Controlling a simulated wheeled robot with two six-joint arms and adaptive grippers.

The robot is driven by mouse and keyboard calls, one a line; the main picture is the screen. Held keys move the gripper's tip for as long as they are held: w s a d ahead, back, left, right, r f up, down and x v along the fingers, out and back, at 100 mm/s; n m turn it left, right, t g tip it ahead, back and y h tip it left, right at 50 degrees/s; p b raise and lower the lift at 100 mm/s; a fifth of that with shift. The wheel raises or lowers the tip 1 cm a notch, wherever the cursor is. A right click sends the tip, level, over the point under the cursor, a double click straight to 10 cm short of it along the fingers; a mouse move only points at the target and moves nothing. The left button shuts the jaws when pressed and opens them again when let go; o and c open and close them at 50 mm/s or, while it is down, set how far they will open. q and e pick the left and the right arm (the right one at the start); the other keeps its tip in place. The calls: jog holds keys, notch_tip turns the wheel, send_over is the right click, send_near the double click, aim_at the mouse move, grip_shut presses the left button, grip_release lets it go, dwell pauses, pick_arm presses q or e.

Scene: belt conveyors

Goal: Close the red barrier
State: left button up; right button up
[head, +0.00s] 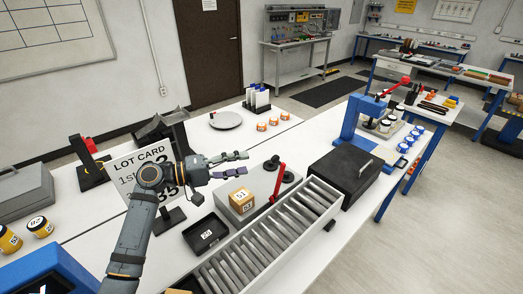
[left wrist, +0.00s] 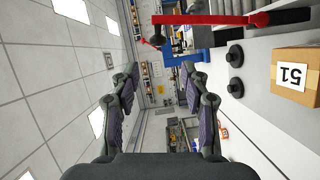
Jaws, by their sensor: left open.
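The red barrier (head: 277,183) is a thin red bar standing nearly upright, slightly tilted, at the edge of the roller conveyor (head: 310,203). In the left wrist view, which is turned on its side, the red barrier (left wrist: 215,19) crosses the top of the picture, beyond the fingers. My left gripper (head: 236,163) is open and empty, to the left of the bar and apart from it. Its two spread fingers also show in the wrist view (left wrist: 160,80). My right gripper is not in view.
A cardboard box (head: 240,203) marked 51 sits on a grey plate below my left gripper. Two black round knobs (head: 271,163) stand between gripper and bar. A black tray (head: 205,234), a lot card sign (head: 138,172) and a large black box (head: 344,168) are nearby.

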aim_at(272, 159)
pick_arm(q)
jog(key=d, duration=0.4)
jog(key=shift+w+r, duration=0.1)
jog(key=shift+r, duration=0.15)
jog(key=x, duration=0.6)
jog(key=shift+w+f, duration=0.35)
jog(key=shift+w, duration=0.05)
jog(key=shift+d, duration=0.4)
jog(key=shift+w, duration=0.1)
jog(key=shift+c, duration=0.4)
jog(key=c, duration=0.7)
grip_shut()
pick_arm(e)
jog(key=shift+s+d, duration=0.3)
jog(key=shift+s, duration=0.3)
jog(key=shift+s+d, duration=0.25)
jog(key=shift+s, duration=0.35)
